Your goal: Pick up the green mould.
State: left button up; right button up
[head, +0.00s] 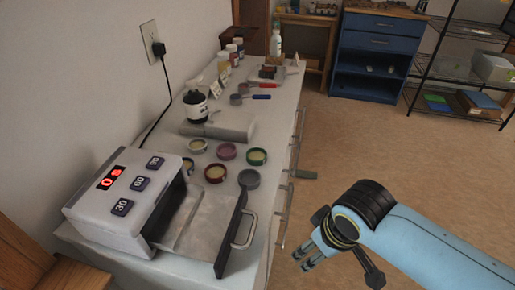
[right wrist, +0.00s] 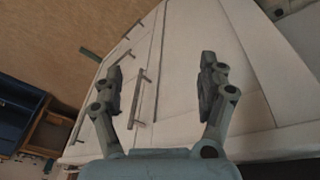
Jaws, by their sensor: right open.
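The green mould (head: 257,156) is a small round dish with a dark green rim and a pale yellow inside. It sits on the white counter (head: 262,205) near its right edge, in the head view. My right gripper (head: 305,257) is off the counter's right side, nearer to me than the mould and well apart from it. In the right wrist view the right gripper (right wrist: 160,85) has its two fingers spread with nothing between them, facing the cabinet front with its bar handles (right wrist: 138,97). The mould cannot be made out in that view. My left gripper is not in view.
A purple mould (head: 227,151), a red mould (head: 215,173) and a grey one (head: 249,179) sit close around the green mould. A white machine (head: 125,200) with an open dark door (head: 232,232) stands at the counter's near end. The floor (head: 345,140) on the right is clear.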

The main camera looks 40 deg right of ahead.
aim_at(259, 156)
jog(key=w+r+m+p, duration=0.2)
jog(key=w+r, duration=0.1)
jog(key=r, duration=0.7)
jog(key=w+m, duration=0.3)
jog(key=w, duration=0.1)
jog(key=w+r+m, duration=0.1)
jog(key=w+m, duration=0.2)
jog(key=w, duration=0.1)
jog(key=w+d+r+m+g+p, duration=0.1)
jog(key=w+m, duration=0.2)
jog(key=w, duration=0.1)
jog(key=shift+r, duration=0.25)
jog(key=w+r+m+g, duration=0.2)
jog(key=w+r+m, duration=0.4)
jog(key=w+m, duration=0.25)
jog(key=shift+y, duration=0.4)
jog(key=f, duration=0.7)
jog(key=d+f, duration=0.1)
jog(key=f, duration=0.2)
jog(key=shift+w+f, duration=0.3)
jog(key=shift+f, duration=0.05)
jog(key=c, duration=1)
